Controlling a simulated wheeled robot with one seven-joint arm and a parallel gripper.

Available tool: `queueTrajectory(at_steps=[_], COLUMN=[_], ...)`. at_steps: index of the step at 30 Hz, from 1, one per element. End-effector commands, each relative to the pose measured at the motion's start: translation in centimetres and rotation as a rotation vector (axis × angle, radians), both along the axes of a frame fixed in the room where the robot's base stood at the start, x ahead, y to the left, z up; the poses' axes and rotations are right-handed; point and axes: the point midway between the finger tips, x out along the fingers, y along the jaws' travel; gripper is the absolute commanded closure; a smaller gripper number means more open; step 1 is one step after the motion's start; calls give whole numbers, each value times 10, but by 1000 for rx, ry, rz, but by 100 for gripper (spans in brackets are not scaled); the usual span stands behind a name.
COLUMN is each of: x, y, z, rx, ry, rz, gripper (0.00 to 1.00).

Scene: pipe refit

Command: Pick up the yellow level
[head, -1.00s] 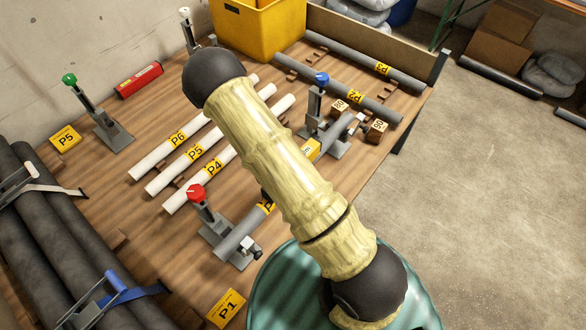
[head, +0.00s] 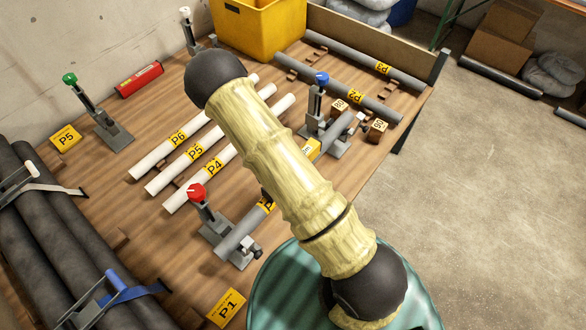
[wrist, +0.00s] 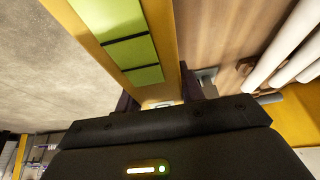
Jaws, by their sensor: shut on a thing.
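The yellow level (wrist: 163,45) shows close up in the wrist view as a long yellow bar with a bright green window split by dark lines. My gripper (wrist: 158,95) has a dark finger on each side of the bar and is shut on it. The far end of the level runs out of the top of the wrist view. In the head view my arm hides the gripper. A small yellow patch (head: 313,149) shows beside the arm there, but I cannot tell whether it is the level.
A grey pipe (head: 236,238) runs under my arm between the red-knobbed clamp (head: 211,222) and the blue-knobbed clamp (head: 318,110). White pipes (head: 165,155) lie on the wooden table to the left. A yellow bin (head: 262,30) stands at the back. Wooden blocks (head: 377,131) sit right of the blue-knobbed clamp.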

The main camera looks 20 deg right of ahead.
Motion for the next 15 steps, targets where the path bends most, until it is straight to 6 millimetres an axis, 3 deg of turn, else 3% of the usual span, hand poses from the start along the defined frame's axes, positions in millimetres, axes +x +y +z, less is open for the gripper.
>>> queueTrajectory(at_steps=[8,15], x=[1,2], y=[0,1], z=[7,41], rx=[0,2], ry=[-2,-6], rz=[1,1], gripper=[97,97])
